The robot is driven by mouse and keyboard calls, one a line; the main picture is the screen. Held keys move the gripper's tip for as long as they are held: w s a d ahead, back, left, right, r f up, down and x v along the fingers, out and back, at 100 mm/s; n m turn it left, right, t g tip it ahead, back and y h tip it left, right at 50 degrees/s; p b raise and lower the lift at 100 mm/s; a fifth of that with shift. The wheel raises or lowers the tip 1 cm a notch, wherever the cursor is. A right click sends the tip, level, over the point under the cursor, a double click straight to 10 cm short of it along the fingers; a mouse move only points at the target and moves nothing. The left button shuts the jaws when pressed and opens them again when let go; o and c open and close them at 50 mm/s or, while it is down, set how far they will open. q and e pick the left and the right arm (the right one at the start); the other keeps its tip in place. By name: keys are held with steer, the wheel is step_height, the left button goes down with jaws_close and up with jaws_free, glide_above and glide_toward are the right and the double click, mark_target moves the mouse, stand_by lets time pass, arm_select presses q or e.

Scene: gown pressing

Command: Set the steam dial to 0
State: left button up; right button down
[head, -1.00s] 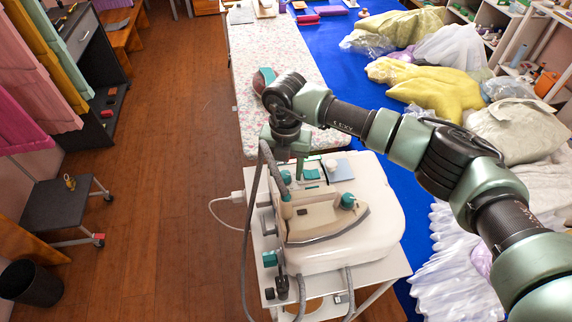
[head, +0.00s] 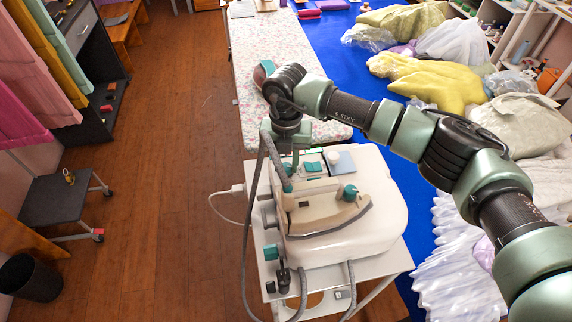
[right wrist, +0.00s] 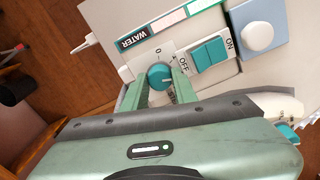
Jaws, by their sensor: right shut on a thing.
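The steam dial (right wrist: 160,76) is a round teal knob on the pale panel of the steam station (head: 375,215). A pale mark shows on the right part of the knob, and small markings are printed around it, partly covered by my fingers. My right gripper (right wrist: 160,88) is shut on the dial, with one green finger on each side of it. In the head view my right gripper (head: 296,163) reaches down to the back left of the station, and the dial cannot be made out there. My left gripper is not in view.
Beside the dial are a teal ON/OFF switch (right wrist: 209,54), a white round button (right wrist: 259,36) and a WATER gauge (right wrist: 165,23). A beige iron (head: 325,212) rests on the station. A floral ironing board (head: 270,40) stands behind.

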mark_target(286, 166)
steer(key=n+b, duration=1)
steer(key=b, duration=0.3)
steer(key=shift+w+f+n, duration=0.1)
steer(key=shift+f+n, duration=0.05)
steer(key=shift+n, duration=0.25)
steer(key=n+b, duration=0.2)
steer(key=shift+n, duration=0.3)
steer(key=shift+r+n+b, duration=0.2)
steer(key=shift+n+b, duration=0.7)
steer(key=shift+n, duration=0.8)
steer(key=c, duration=1.1)
jaws_free()
steer(key=shift+r+b, duration=0.6)
steer(key=shift+r, duration=3.3)
